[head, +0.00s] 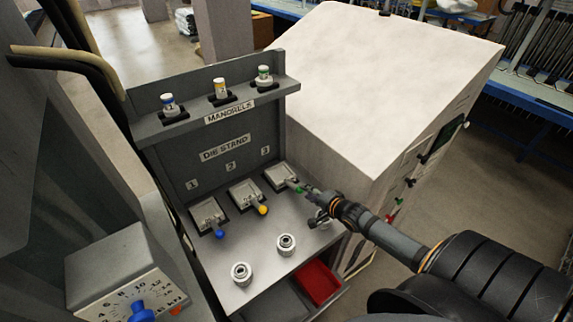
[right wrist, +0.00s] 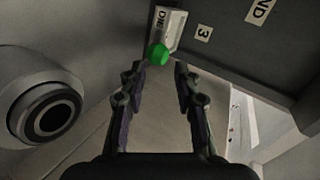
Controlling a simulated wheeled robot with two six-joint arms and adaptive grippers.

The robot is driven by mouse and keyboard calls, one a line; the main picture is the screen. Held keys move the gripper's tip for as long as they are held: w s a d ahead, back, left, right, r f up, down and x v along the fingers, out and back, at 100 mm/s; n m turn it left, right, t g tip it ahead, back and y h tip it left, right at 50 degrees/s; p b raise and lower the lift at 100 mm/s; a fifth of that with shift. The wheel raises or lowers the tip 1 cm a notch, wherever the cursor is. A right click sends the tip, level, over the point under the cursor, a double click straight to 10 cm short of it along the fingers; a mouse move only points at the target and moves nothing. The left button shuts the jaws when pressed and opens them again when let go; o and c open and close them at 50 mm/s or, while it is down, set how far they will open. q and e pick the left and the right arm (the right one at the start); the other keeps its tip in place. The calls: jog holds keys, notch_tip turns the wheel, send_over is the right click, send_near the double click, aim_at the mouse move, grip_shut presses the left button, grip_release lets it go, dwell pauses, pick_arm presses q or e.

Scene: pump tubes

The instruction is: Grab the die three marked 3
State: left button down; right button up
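Die three (head: 279,177) is a flat grey block with a green knob (head: 298,189), lying on the die stand under the label 3. In the right wrist view, the die (right wrist: 171,27) and its green knob (right wrist: 158,54) show just beyond the fingertips. My right gripper (head: 314,202) is at the knob end of die three, its fingers apart with nothing between them; in the right wrist view (right wrist: 160,80) the knob lies ahead of the gap, nearer the left finger. Whether a finger touches the knob I cannot tell. My left gripper is out of view.
Die one (head: 206,215) with a blue knob and die two (head: 245,194) with a yellow knob lie left of die three. Two metal rings (head: 241,273) (head: 286,244) stand in front. Mandrels (head: 220,89) sit on the upper shelf. A large white cabinet (head: 390,80) stands to the right.

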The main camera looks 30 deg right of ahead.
aim_at(294, 186)
jog(key=shift+a+f, duration=0.1)
jog(key=b+x, duration=0.4)
jog(key=x, duration=0.1)
jog(key=b+x, duration=0.1)
jog(key=x, duration=0.4)
jog(key=shift+w+b, duration=0.2)
jog(key=shift+b, duration=0.2)
jog(key=shift+w+f, duration=0.1)
jog(key=shift+w, duration=0.05)
jog(key=shift+s, duration=0.2)
jog(key=shift+c, duration=1.4)
grip_shut()
jog(key=shift+w+r, duration=0.15)
jog(key=shift+r, duration=0.05)
